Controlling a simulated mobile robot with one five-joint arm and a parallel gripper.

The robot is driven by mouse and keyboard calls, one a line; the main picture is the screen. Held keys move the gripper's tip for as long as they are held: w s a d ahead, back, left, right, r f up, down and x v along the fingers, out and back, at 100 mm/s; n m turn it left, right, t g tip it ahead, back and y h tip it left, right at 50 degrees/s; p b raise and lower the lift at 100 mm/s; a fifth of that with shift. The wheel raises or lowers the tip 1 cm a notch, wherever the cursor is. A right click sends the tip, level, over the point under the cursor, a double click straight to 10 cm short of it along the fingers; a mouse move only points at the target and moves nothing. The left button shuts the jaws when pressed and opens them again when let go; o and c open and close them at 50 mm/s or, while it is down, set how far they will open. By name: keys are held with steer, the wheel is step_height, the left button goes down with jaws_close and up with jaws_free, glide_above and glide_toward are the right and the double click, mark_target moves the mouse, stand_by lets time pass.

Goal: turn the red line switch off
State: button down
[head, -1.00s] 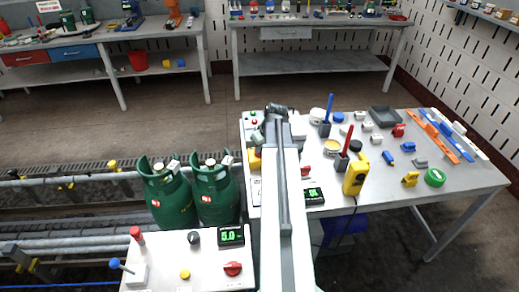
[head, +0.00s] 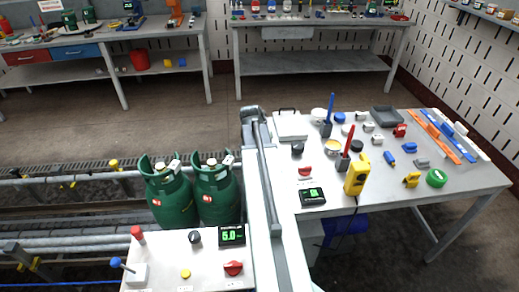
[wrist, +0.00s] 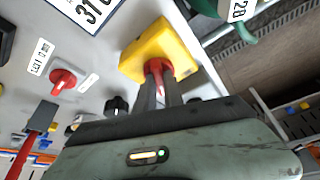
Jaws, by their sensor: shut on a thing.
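A red switch handle (wrist: 157,68) stands on a yellow block (wrist: 150,45) in the wrist view. My gripper (wrist: 160,88) is shut on this red handle, one dark finger on each side. The handle's lower part is partly hidden between the fingers. In the head view my arm covers the gripper and the yellow block. A second red knob (wrist: 63,80) with a small label sits on the white surface, apart from my gripper. Red knobs also show in the head view, on the right bench (head: 305,171) and the front panel (head: 233,268).
A black knob (wrist: 116,105) is close to my gripper. Green gas cylinders (head: 216,195) stand just left of my arm by the conveyor rails. On the right bench are a yellow pendant (head: 356,176), a display (head: 312,196) and several small parts.

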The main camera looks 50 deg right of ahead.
steer(key=shift+w+a+m+g, duration=0.15)
steer(key=shift+m+g, duration=0.55)
steer(key=shift+m, duration=1)
steer(key=c, duration=1.4)
jaws_free()
steer(key=shift+c, duration=0.2)
steer(key=shift+a+r+p, duration=0.1)
steer(key=shift+r+p, duration=0.4)
steer(key=shift+p, duration=0.05)
steer(key=p+v, duration=0.6)
steer(key=shift+a+r, duration=0.3)
